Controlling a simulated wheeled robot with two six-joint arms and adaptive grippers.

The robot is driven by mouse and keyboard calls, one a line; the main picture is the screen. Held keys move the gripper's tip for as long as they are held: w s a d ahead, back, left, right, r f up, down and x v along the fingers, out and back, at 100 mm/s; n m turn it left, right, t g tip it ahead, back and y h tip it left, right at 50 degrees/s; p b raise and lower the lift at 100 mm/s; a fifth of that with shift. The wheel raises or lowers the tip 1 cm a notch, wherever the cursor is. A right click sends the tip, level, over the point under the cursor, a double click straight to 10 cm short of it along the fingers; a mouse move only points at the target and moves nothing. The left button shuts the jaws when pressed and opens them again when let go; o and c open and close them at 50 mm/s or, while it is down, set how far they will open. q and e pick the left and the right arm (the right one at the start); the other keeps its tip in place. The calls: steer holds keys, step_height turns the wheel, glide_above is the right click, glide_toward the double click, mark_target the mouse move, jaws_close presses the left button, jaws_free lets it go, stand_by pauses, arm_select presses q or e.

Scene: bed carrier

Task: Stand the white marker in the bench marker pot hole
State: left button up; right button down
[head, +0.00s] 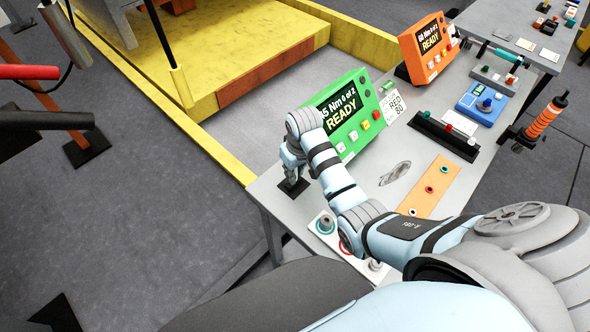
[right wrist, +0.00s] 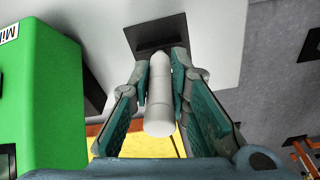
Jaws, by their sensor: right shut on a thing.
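The white marker (right wrist: 160,100) is held lengthwise between the fingers of my right gripper (right wrist: 163,70) in the right wrist view. Its near end points toward the camera and its far end points toward a black piece on the bench. That black piece (right wrist: 150,32), which looks like the marker pot, shows a darker slot just beyond the fingertips. In the head view my right gripper (head: 292,168) points down above the black piece (head: 293,187) at the bench's near left corner. I cannot tell whether the marker's tip touches it or enters the hole. My left gripper is not in view.
A green READY display (head: 345,115) stands close beside my right gripper. The bench (head: 265,190) also carries an orange display (head: 428,48), an orange strip (head: 430,187), a blue box (head: 482,103) and a black rack (head: 445,135). A yellow-edged platform (head: 240,50) lies beyond.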

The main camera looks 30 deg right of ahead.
steer(key=shift+f, duration=0.6)
steer(key=c, duration=1.4)
jaws_free()
steer(key=shift+r, duration=0.1)
steer(key=shift+c, duration=0.2)
step_height(320, 180, up, 7)
steer(key=s, duration=0.1)
steer(key=shift+s+r, duration=0.15)
steer(key=shift+r, duration=0.05)
